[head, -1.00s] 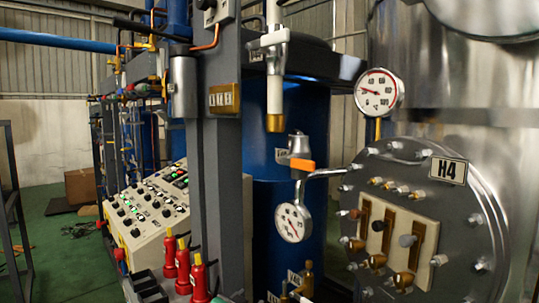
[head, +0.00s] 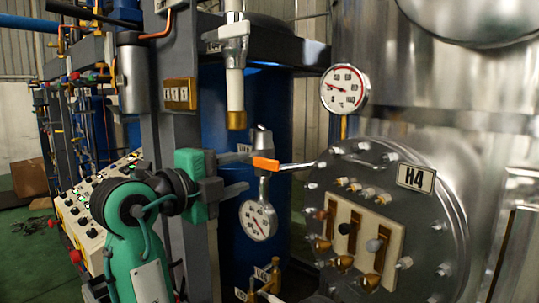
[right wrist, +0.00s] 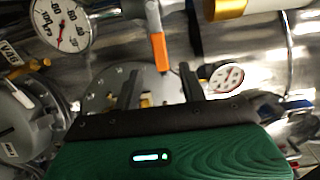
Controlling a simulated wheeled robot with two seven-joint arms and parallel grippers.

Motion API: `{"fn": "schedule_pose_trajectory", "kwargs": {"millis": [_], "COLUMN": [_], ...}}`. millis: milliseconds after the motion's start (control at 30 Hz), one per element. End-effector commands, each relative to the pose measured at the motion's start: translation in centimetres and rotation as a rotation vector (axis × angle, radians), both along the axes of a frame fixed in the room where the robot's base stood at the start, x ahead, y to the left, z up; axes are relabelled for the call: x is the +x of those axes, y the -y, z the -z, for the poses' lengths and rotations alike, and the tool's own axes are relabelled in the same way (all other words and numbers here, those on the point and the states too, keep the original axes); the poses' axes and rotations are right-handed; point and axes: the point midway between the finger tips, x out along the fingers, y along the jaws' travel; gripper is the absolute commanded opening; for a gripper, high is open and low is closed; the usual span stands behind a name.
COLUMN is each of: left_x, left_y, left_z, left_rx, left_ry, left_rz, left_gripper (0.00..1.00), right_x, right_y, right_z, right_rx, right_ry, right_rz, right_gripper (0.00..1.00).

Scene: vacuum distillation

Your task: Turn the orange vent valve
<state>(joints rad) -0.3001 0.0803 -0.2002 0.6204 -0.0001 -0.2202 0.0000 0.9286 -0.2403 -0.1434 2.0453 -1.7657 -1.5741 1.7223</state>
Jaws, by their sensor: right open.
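The orange vent valve handle (head: 265,164) sits on a grey metal valve body (head: 262,140) above a small round gauge (head: 259,220). It also shows in the right wrist view (right wrist: 160,52), lying just beyond the fingertips and between their lines. My right gripper (head: 243,173) is open and empty, its two dark fingers pointing toward the handle from the left. In the right wrist view the two fingers (right wrist: 161,82) stand apart, with a visible gap to the orange handle. My left gripper is not in view.
A white pipe with a brass end (head: 236,119) hangs above and left of the valve. A round metal flange marked H4 (head: 416,178) and a red-rimmed gauge (head: 345,89) are at right. A grey upright post (head: 176,135) and a control panel (head: 80,215) are at left.

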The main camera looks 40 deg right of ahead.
Motion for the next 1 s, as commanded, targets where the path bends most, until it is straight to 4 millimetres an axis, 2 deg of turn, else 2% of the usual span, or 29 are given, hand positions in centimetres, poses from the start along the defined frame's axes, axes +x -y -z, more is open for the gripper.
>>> {"fn": "schedule_pose_trajectory", "kwargs": {"millis": [33, 300, 500, 700, 933, 967, 1000], "left_x": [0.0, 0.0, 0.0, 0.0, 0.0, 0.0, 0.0], "left_y": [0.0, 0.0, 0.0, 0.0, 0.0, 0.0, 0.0], "left_z": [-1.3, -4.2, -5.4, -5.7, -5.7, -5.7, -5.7], "left_rx": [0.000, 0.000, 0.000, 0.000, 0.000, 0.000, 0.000], "left_ry": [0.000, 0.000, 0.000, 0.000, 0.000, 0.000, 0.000], "left_rz": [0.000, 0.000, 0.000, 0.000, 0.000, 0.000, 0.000], "left_gripper": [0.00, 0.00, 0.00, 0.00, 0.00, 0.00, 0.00], "right_x": [0.0, 0.5, 0.8, 0.9, 0.9, 0.9, 0.9], "right_y": [1.2, 6.5, 9.0, 10.0, 10.0, 10.0, 10.0], "right_z": [-0.6, -0.6, -0.3, -0.1, 0.0, 0.0, 0.0], "right_rx": [-0.001, -0.003, -0.002, -0.002, -0.002, -0.002, -0.002], "right_ry": [-0.002, -0.004, -0.005, -0.003, -0.002, -0.003, -0.003], "right_rz": [0.005, 0.003, 0.001, -0.001, -0.002, -0.002, -0.002], "right_gripper": [0.42, 0.42, 0.42, 0.42, 0.42, 0.40, 0.32]}}
